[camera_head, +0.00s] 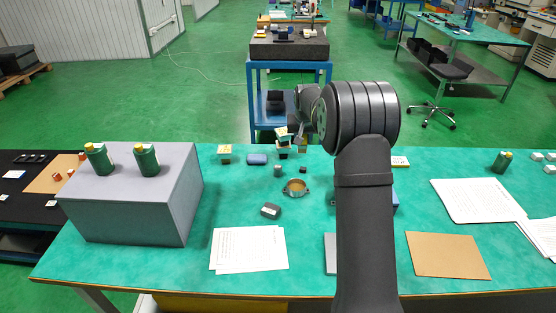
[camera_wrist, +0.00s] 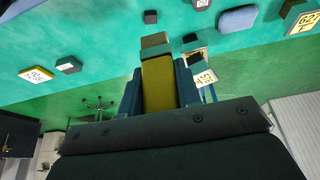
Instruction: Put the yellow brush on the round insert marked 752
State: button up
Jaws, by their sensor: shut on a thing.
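My gripper (camera_wrist: 158,78) is shut on the yellow brush (camera_wrist: 158,88), whose yellow body sits between the two fingers in the wrist view. A brown and teal block-like end (camera_wrist: 155,44) shows past the fingertips; I cannot tell whether it belongs to the brush. A small tag (camera_wrist: 205,77), upside down and possibly reading 752, lies just right of the gripper. The insert under it is mostly hidden, so its round shape is not clear. In the head view my gripper (camera_head: 299,138) is above the far edge of the green table, close to a pale-topped piece (camera_head: 282,131).
Other tagged pieces stand nearby, one at left (camera_head: 224,152). A large grey box (camera_head: 135,205) carries two green bottles.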

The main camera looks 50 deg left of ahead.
jog(key=shift+s+a+f, duration=0.6)
jog(key=shift+a+f, duration=0.8)
jog(key=shift+f, duration=0.2)
jog(key=shift+s+a+f, duration=0.65)
jog(key=shift+a+f, duration=0.8)
jog(key=shift+f, duration=0.15)
jog(key=shift+s+a+f, duration=0.6)
jog(key=shift+a+f, duration=0.8)
jog(key=shift+f, duration=0.2)
jog(key=shift+f, duration=0.2)
jog(key=o, duration=1)
jog(key=shift+c, duration=0.2)
jog(key=shift+r, duration=0.1)
jog(key=shift+r, duration=0.3)
jog(key=v, duration=1.1)
jog(key=shift+s+d+r, duration=0.15)
jog(key=shift+s+r, duration=0.05)
jog(key=shift+r, duration=0.1)
